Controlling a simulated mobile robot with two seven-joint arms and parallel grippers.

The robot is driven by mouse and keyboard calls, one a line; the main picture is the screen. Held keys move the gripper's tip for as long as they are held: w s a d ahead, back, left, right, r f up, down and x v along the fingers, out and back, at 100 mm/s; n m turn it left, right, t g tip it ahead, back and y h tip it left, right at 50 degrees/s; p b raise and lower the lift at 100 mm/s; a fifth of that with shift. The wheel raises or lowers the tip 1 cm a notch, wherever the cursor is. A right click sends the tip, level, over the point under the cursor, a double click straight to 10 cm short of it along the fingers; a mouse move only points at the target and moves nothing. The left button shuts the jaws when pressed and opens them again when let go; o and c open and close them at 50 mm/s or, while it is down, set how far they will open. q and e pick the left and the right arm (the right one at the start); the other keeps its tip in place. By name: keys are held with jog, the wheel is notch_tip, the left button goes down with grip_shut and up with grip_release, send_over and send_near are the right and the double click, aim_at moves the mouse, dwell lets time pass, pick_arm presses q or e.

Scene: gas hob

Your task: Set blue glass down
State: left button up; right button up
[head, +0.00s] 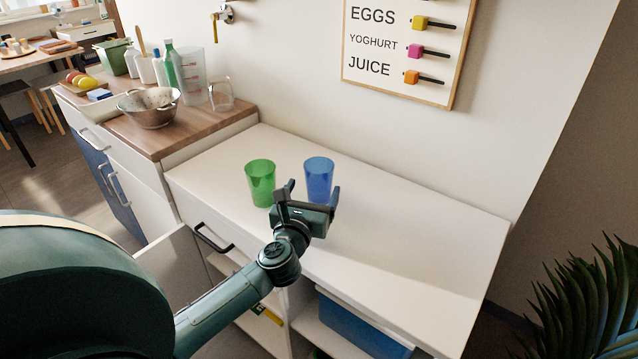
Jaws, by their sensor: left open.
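The blue glass (319,177) stands upright on the white counter (400,228), near the wall. A green glass (260,180) stands upright to its left, with a gap between them. My left gripper (308,194) is open, with its fingers reaching toward the blue glass. One finger shows at the front left of the blue glass and the other at its right. The gripper hides part of the blue glass's lower front, and I cannot tell whether the fingers touch it. My right gripper is not in view.
The right part of the white counter is clear. A wooden counter at the left holds a colander (149,108), a clear glass (221,95) and bottles. A plant (590,305) stands at the lower right.

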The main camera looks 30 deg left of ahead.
aim_at(316, 187)
pick_arm(q)
jog(key=shift+x, duration=2.7)
jog(key=shift+d+f, duration=0.1)
jog(key=shift+d, duration=0.05)
jog(key=shift+c, duration=0.5)
jog(key=c, duration=1)
jog(key=shift+c, duration=0.8)
